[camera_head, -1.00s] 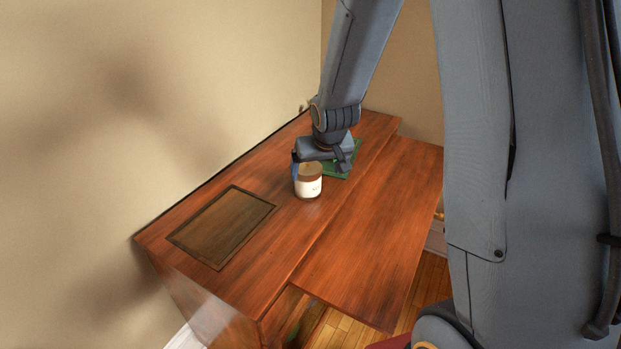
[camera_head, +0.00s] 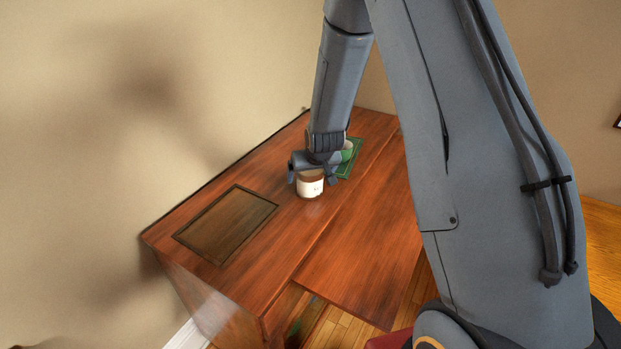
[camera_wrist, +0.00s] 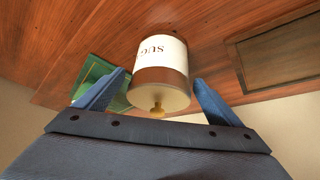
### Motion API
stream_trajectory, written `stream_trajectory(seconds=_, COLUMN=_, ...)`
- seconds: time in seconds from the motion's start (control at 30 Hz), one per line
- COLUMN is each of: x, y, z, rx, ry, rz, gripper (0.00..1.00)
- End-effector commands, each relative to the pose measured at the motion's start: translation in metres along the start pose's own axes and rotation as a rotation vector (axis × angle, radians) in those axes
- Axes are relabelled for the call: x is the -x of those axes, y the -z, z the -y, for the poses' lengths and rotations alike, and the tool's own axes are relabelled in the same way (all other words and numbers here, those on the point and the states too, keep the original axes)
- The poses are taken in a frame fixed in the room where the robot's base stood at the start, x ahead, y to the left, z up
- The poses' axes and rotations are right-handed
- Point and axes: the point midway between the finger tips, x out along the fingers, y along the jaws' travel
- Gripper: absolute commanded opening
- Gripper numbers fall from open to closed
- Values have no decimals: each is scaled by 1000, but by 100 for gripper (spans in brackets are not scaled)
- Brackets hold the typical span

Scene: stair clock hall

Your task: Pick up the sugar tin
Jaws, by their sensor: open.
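The sugar tin (camera_head: 310,187) is a white cylinder with a brown band and a pale lid, upright on the wooden desk (camera_head: 255,262). In the wrist view the tin (camera_wrist: 159,68) shows its label, upside down, and a small knob on its lid. My gripper (camera_head: 312,180) is at the top of the tin. In the wrist view my gripper (camera_wrist: 157,92) is open, with one blue finger on each side of the lid end. I see gaps between the fingers and the tin. The tin's far side is hidden.
A green mat (camera_head: 356,147) with a green-and-white item (camera_head: 347,151) lies behind the tin; the mat also shows in the wrist view (camera_wrist: 92,77). A dark framed panel (camera_head: 226,222) lies flat at the left. The desk in front of the tin is clear. A wall stands behind.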

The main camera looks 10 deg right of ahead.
Motion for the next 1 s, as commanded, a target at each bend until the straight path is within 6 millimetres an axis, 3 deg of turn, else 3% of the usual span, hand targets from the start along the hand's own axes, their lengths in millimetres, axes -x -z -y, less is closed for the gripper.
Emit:
stream_trajectory(seconds=0.4, x=-9, y=0, z=0, rx=0, ry=0, rz=0, gripper=87)
stream_trajectory(seconds=0.73, x=-9, y=0, z=0, rx=0, ry=0, rz=1, gripper=31)
stream_trajectory(seconds=1.0, x=-8, y=1, z=0, rx=-1, ry=0, rz=-2, gripper=31)
